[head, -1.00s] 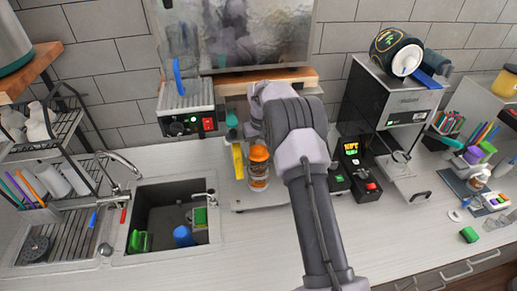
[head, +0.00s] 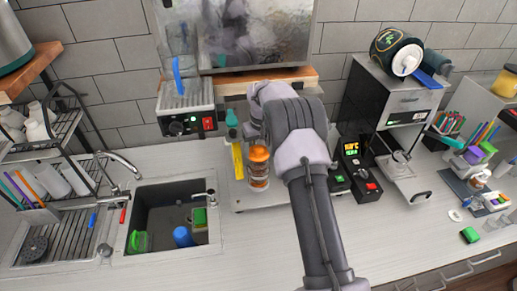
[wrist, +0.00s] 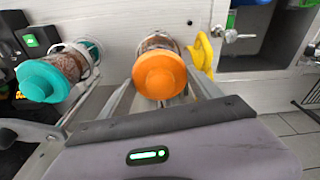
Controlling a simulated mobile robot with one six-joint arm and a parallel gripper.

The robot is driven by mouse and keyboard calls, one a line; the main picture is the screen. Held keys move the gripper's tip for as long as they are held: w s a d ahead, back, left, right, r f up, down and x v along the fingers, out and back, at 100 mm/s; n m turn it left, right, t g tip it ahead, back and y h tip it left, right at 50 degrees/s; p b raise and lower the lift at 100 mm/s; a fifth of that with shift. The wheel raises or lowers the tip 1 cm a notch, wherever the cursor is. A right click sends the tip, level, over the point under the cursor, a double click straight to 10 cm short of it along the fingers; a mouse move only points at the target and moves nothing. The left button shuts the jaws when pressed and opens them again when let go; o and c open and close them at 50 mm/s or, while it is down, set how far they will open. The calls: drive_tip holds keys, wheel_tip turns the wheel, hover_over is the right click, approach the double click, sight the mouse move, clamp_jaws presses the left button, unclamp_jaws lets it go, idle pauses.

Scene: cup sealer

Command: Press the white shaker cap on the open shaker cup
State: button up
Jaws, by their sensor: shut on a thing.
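A shaker cup (head: 259,180) with brown contents stands on the low platform behind the sink's right side, left of my arm. An orange cap (head: 258,153) is on top. In the wrist view the orange cap (wrist: 160,75) lies between the fingers of my gripper (wrist: 163,84), which is shut on this shaker; the fingertips are partly hidden by the cap. A second shaker with a teal cap (wrist: 44,82) sits in a ring holder to the left in the wrist view. I cannot make out a white shaker cap or an open cup. In the head view my arm hides the gripper.
A yellow piece (head: 237,160) stands close beside the shaker, with a teal-topped bottle (head: 231,118) behind it. A control box (head: 356,172) is right of my arm, and the tall sealer machine (head: 385,115) beyond it. The counter in front of the sink's right side is clear.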

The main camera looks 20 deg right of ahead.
drive_tip(key=shift+f, duration=0.1)
idle(0.8)
drive_tip(key=o, duration=1.4)
drive_tip(key=shift+o, duration=0.2)
drive_tip(key=shift+r+p, duration=2.15)
drive_tip(key=shift+r, duration=1.4)
drive_tip(key=shift+c, duration=0.2)
clamp_jaws()
